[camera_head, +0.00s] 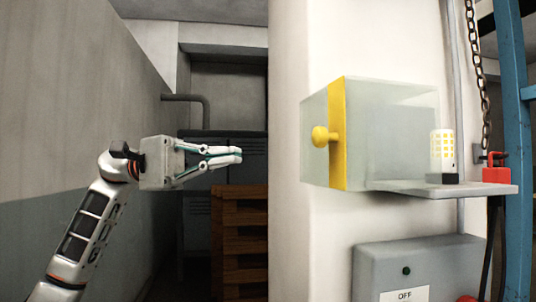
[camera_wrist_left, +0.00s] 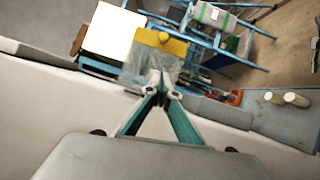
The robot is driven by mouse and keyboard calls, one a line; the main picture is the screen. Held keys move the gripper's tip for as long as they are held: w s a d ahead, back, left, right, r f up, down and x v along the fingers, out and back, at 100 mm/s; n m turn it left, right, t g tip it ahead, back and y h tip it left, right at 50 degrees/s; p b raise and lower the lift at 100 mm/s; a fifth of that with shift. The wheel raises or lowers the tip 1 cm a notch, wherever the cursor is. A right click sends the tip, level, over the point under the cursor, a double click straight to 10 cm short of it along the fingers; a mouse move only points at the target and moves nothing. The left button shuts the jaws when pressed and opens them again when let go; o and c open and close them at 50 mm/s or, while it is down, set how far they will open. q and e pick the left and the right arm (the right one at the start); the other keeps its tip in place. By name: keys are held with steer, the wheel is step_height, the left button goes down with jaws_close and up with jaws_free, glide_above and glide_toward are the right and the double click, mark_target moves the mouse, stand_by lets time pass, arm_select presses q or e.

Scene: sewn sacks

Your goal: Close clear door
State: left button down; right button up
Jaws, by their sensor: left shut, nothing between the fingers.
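The clear door (camera_head: 385,125) is a see-through panel with a yellow edge strip (camera_head: 337,155) and a round yellow knob (camera_head: 321,136) on its left side. It stands out from the white wall above a small grey shelf. I cannot make out its hinge. My left gripper (camera_head: 241,155) is shut and empty, left of the knob and apart from it in the head view, fingers pointing right. In the left wrist view the shut fingertips (camera_wrist_left: 161,85) overlap the clear panel (camera_wrist_left: 140,72), below its yellow strip (camera_wrist_left: 160,42). My right gripper is not in view.
The shelf (camera_head: 400,187) holds a yellow-and-white cylinder (camera_head: 442,150). A red padlock-like part (camera_head: 497,170), a chain (camera_head: 480,75) and a blue frame (camera_head: 513,120) are to the right. A grey OFF box (camera_head: 420,258) is below. Wooden pallets (camera_head: 240,225) stand behind my gripper.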

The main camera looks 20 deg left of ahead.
arm_select(q)
steer(key=p, duration=0.2)
glide_toward(331, 138)
steer(key=w+d, duration=0.1)
steer(key=w, duration=0.3)
steer(key=s+d, duration=0.2)
steer(key=d, duration=0.1)
steer(key=shift+s+r, duration=0.15)
steer(key=shift+r, duration=0.2)
